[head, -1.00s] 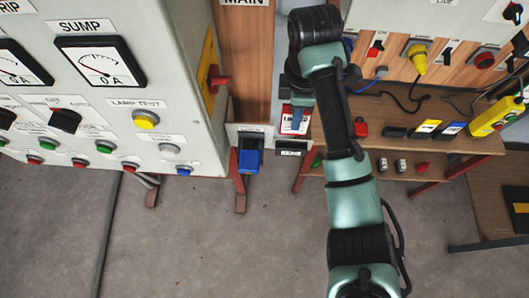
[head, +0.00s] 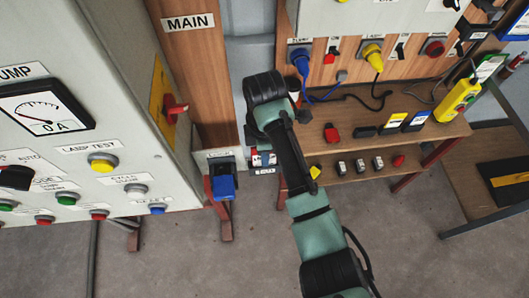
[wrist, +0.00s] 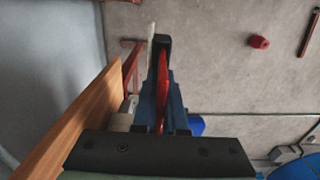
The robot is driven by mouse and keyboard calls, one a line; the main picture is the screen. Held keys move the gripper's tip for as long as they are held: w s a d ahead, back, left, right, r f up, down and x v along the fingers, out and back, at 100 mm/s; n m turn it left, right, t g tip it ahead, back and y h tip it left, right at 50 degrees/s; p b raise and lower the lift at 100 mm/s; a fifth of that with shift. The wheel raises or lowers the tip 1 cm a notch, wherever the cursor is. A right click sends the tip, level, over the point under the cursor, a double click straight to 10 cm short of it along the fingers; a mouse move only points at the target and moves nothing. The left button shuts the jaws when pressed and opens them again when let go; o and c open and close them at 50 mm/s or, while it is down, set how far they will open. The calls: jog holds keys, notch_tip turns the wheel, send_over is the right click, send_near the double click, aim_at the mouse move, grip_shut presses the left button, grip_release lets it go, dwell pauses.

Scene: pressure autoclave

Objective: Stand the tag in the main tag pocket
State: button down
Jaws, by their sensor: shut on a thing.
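My gripper (wrist: 161,100) is shut on a red tag (wrist: 162,75), which shows edge-on between its blue fingers in the wrist view. In the head view a small red and white part of the tag (head: 263,157) shows left of my dark wrist, which hides most of the fingers. A small dark holder with a white label (head: 263,171), seemingly the tag pocket, sits just below the tag at the right of the wooden MAIN panel (head: 195,75). Its lettering is too small to read. I cannot tell whether the tag touches the holder or is inside it.
A blue-covered socket (head: 222,184) sticks out left of the holder. The grey control cabinet (head: 95,120) with a red handle fills the left. A wooden bench (head: 350,120) with plugs, small boxes and a yellow pendant stands to the right. The floor (head: 200,270) in front is clear.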

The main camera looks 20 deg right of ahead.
jog(key=shift+f, duration=0.1)
jog(key=c, duration=1)
grip_release()
notch_tip(320, 180, up, 12)
jog(key=p, duration=0.3)
jog(key=shift+r+p, duration=0.2)
jog(key=shift+p, duration=0.2)
jog(key=shift+f, duration=0.1)
